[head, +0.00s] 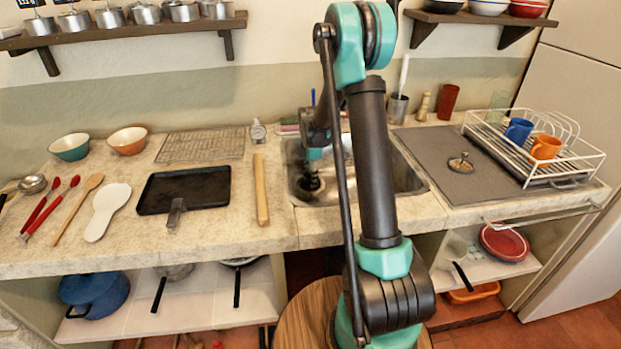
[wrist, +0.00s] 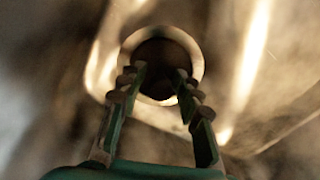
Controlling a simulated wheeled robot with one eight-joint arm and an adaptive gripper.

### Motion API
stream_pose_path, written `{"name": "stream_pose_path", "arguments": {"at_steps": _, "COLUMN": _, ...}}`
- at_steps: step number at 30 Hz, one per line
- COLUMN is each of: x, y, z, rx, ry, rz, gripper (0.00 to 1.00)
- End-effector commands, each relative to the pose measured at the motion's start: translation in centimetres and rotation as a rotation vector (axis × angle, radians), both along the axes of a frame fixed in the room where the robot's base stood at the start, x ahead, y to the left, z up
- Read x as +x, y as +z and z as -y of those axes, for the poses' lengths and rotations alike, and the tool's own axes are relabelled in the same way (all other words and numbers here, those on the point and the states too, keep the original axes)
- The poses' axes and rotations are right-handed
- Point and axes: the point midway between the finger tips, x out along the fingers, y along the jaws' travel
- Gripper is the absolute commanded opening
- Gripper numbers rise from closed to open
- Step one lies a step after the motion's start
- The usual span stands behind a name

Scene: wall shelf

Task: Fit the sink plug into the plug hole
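The sink (head: 408,178) is a metal basin set into the counter. My gripper (head: 312,180) points down into its left part. In the wrist view the plug hole (wrist: 199,62) shows as a pale round ring with a dark brown round middle. I cannot tell if that middle is an empty hole or something seated in it. My gripper's two fingers (wrist: 160,76) are apart, their tips over the near part of the ring, with nothing seen between them. A small metal disc with a raised knob (head: 461,163), possibly the sink plug, lies on the grey mat (head: 440,150) right of the sink.
A white dish rack (head: 590,165) with a blue mug (head: 519,131) and an orange mug (head: 546,147) stands at the right. A wooden bar (head: 261,190) and a black pan (head: 185,189) lie left of the sink. The basin walls surround my gripper closely.

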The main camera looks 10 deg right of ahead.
Motion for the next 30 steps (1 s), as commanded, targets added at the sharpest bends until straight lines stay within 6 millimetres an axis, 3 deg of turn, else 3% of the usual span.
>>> {"name": "stream_pose_path", "arguments": {"at_steps": 10, "x": 0.0, "y": 0.1, "z": 0.0, "rx": 0.0, "ry": 0.0, "rz": 0.0, "gripper": 0.43}}
{"name": "stream_pose_path", "arguments": {"at_steps": 14, "x": 0.0, "y": 1.1, "z": 0.0, "rx": 0.0, "ry": 0.0, "rz": 0.0, "gripper": 0.43}}
{"name": "stream_pose_path", "arguments": {"at_steps": 30, "x": 0.0, "y": 10.7, "z": 0.0, "rx": 0.0, "ry": 0.0, "rz": 0.0, "gripper": 0.43}}
